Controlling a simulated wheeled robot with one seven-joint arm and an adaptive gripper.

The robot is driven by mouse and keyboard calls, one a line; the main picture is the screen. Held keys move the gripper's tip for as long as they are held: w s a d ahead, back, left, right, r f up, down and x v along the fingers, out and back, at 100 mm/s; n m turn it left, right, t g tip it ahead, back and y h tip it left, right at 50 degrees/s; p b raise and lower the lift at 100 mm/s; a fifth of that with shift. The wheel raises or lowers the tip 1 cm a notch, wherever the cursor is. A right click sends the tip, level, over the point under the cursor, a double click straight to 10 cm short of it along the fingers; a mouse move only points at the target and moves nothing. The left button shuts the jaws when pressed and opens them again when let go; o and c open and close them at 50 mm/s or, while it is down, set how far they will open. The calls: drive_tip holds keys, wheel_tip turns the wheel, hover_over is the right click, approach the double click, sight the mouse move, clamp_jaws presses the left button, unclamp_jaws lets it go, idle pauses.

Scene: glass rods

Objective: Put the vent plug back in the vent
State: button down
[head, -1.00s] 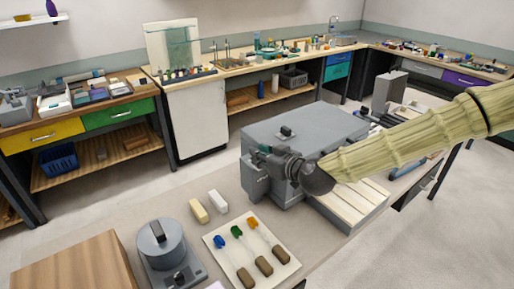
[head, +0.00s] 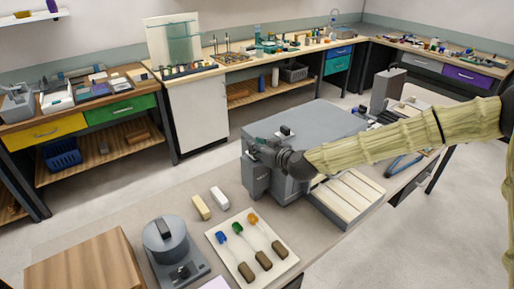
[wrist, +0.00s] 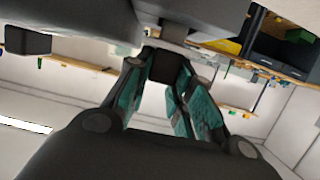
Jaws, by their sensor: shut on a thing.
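My gripper (head: 254,147) is at the left front side of the grey box-shaped furnace (head: 325,125), by its upper edge. It also shows in the wrist view (wrist: 164,85), with teal-padded fingers closed around a dark block (wrist: 165,66). This block appears to be the vent plug; its far end is hidden. In the head view, my gripper and the furnace overlap, and the plug cannot be made out. A small black fitting (head: 286,131) stands on the furnace top; I cannot tell whether it is the vent. The furnace also fills the top of the wrist view (wrist: 70,20).
A pale ribbed slab (head: 348,197) lies in front of the furnace. A white board (head: 225,262) with three coloured-tip rods, two small blocks (head: 202,208) and a round grey device (head: 166,238) are nearer.

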drive_tip(key=shift+f, duration=0.65)
drive_tip(key=shift+f, duration=0.25)
drive_tip(key=c, duration=1.5)
unclamp_jaws()
drive_tip(key=shift+r, duration=0.1)
drive_tip(key=shift+r+p, duration=0.2)
drive_tip(key=shift+p, duration=0.1)
drive_tip(key=shift+s+d, duration=0.15)
drive_tip(key=shift+s, duration=0.1)
drive_tip(key=shift+b+v, duration=2)
drive_tip(key=shift+v, duration=3.8)
